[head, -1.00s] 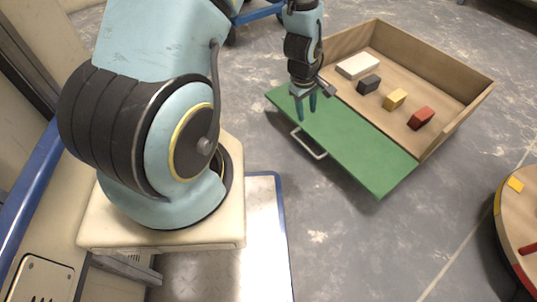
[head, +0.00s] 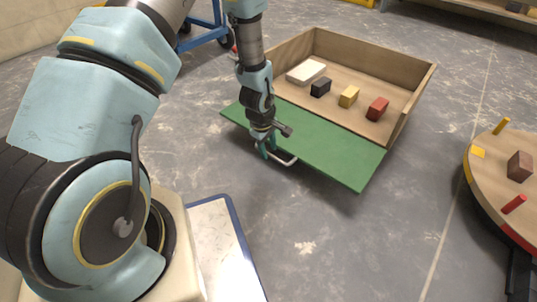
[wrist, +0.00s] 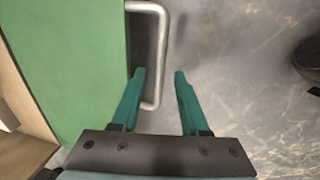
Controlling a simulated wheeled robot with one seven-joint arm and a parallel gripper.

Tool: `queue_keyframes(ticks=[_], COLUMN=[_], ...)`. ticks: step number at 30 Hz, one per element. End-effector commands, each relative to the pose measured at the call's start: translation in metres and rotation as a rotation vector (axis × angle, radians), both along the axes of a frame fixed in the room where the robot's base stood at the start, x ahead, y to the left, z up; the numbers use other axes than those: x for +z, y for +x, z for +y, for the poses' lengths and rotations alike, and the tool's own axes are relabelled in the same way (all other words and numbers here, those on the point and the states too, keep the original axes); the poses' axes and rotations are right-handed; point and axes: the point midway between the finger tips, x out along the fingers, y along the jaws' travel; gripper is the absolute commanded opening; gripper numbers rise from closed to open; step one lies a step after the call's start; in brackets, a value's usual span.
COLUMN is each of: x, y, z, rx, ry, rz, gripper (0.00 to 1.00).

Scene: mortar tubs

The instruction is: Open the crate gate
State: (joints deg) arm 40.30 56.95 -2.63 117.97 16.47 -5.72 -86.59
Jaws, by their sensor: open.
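The wooden crate (head: 375,62) stands on the floor in the head view. Its green gate (head: 325,145) is folded down and outward, lying almost flat in front of the crate. A metal bar handle (head: 288,160) is fixed to the gate's outer side. My gripper (head: 267,153) is open at the left part of this handle. In the wrist view the gate (wrist: 75,60) fills the left. The handle (wrist: 161,35) runs between the two open fingers (wrist: 159,74); I cannot tell whether they touch it.
In the crate lie a white block (head: 306,72), a black block (head: 321,87), a yellow block (head: 349,96) and a red block (head: 377,108). A round wooden table (head: 490,175) stands at the right. The floor in front of the gate is clear.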

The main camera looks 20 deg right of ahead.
Motion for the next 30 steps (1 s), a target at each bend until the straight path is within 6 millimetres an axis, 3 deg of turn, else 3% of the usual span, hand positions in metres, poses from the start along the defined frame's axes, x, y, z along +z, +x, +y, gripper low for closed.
queue_keyframes(ticks=[3,12,24,30], x=[-0.0081,-0.0083,-0.0082,-0.0082], y=[0.0008,0.0010,0.0009,0.0009], z=[-0.0011,-0.0014,-0.0014,-0.0014], rx=[0.000,0.000,0.000,0.000], ry=[0.000,0.000,0.000,0.000], rz=[0.000,0.000,0.000,0.000], gripper=[0.45,0.45,0.00,0.00])
